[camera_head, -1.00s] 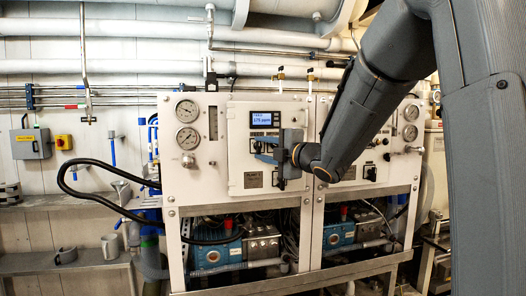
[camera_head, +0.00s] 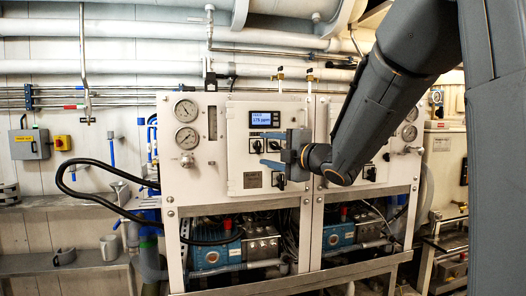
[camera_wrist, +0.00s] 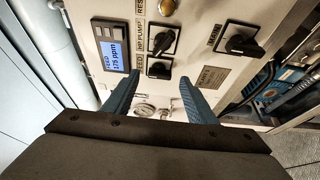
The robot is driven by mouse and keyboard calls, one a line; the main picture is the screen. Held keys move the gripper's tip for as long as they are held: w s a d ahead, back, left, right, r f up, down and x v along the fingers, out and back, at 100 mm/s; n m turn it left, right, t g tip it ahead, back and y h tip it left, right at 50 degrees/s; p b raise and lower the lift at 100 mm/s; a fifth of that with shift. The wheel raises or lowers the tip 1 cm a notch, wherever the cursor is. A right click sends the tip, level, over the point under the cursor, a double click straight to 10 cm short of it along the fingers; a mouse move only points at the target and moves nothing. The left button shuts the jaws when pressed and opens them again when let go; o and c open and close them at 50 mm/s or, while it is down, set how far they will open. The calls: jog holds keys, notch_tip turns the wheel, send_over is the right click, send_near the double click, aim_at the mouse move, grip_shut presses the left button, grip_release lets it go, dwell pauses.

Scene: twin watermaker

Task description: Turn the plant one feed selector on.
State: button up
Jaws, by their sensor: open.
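The white plant one panel (camera_head: 240,176) carries a lit display (camera_head: 262,118), which also shows in the wrist view (camera_wrist: 114,56) reading FEED and 175 ppm. Below it sits the small black feed selector (camera_head: 257,146), on a square plate; in the wrist view the selector (camera_wrist: 158,68) lies just beyond my fingertips. My gripper (camera_head: 264,150) is open and empty, its blue fingers (camera_wrist: 158,80) either side of the line to the selector. Contact is not visible. I cannot tell which way the selector's handle points.
The HP pump knob (camera_wrist: 163,42) is close beside the feed selector. A third black knob (camera_wrist: 240,42) is lower on the panel. Gauges (camera_head: 186,138) are at the panel's left. A black hose (camera_head: 95,198) loops out left. Blue pumps (camera_head: 212,256) sit below.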

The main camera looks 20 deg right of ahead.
jog(key=v, duration=0.4)
jog(key=shift+s+d, duration=0.1)
jog(key=shift+s, duration=0.25)
jog(key=s+d+f+m+g+h, duration=0.2)
jog(key=s+f+m+g+h, duration=0.15)
jog(key=f+m, duration=0.55)
jog(key=s+d+f+m+g+h, duration=0.1)
jog(key=s+f+m+g+h, duration=0.25)
jog(key=f, duration=0.95)
jog(key=s+a+f+m+g, duration=0.3)
jog(key=s+f, duration=0.4)
jog(key=s, duration=0.4)
jog(key=s+a+f+m+g, duration=0.4)
jog(key=s+f+m+g, duration=0.2)
jog(key=s, duration=0.4)
jog(key=shift+s+f+m+g, duration=0.35)
jog(key=shift+f+m, duration=0.2)
jog(key=shift+f, duration=0.2)
